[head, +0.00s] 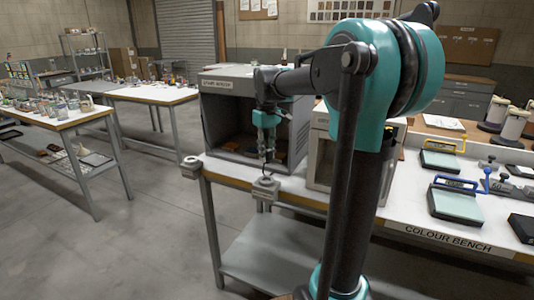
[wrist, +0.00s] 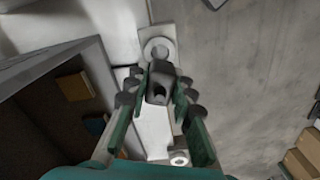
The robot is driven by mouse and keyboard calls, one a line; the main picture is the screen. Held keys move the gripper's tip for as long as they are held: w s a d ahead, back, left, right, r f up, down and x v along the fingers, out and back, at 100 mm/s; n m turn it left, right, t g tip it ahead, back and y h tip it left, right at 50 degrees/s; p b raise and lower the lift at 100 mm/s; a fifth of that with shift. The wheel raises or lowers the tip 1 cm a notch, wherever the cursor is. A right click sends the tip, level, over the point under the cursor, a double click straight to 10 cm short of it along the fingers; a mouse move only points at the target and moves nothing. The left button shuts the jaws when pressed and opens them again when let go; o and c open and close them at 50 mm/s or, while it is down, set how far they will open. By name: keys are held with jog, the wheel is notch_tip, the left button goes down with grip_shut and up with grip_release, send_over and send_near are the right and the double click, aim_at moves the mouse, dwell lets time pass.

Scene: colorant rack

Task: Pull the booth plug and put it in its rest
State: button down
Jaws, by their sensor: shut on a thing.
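My gripper (wrist: 160,97) is shut on the dark grey plug (wrist: 159,78), which is between its fingertips. In the head view my gripper (head: 266,150) hangs down in front of the light booth (head: 228,84), over the bench's front edge. Below it is a pale block (head: 266,189); in the wrist view its round ring (wrist: 158,50) shows just beyond the plug. A second pale block (head: 191,165) is at the bench's left corner, with a ring (wrist: 180,158) in the wrist view. I cannot tell which block is the rest, or whether the plug touches the near one.
A pale cabinet (head: 320,150) stands right of the booth. Farther right on the colour bench (head: 445,242) are devices with yellow and blue handles. Another table (head: 58,118) with small items stands at the left. The floor (head: 140,225) between is clear.

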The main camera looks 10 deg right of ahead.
dwell(0.3)
jog(key=shift+f, duration=2.85)
jog(key=shift+f, duration=1.2)
jog(key=c, duration=1.2)
grip_release()
jog(key=shift+r, duration=0.1)
notch_tip(320, 180, up, 12)
jog(key=shift+f, duration=0.25)
jog(key=s+d+f+m+t, duration=0.1)
jog(key=s+f+m, duration=0.1)
jog(key=s+f, duration=0.5)
jog(key=s+d+f+m+t, duration=0.1)
jog(key=s+f+m, duration=0.1)
jog(key=s+f, duration=0.5)
jog(key=s+d+f+m+t, duration=0.2)
jog(key=s+f, duration=0.6)
jog(key=f, duration=0.3)
jog(key=shift+f, duration=0.3)
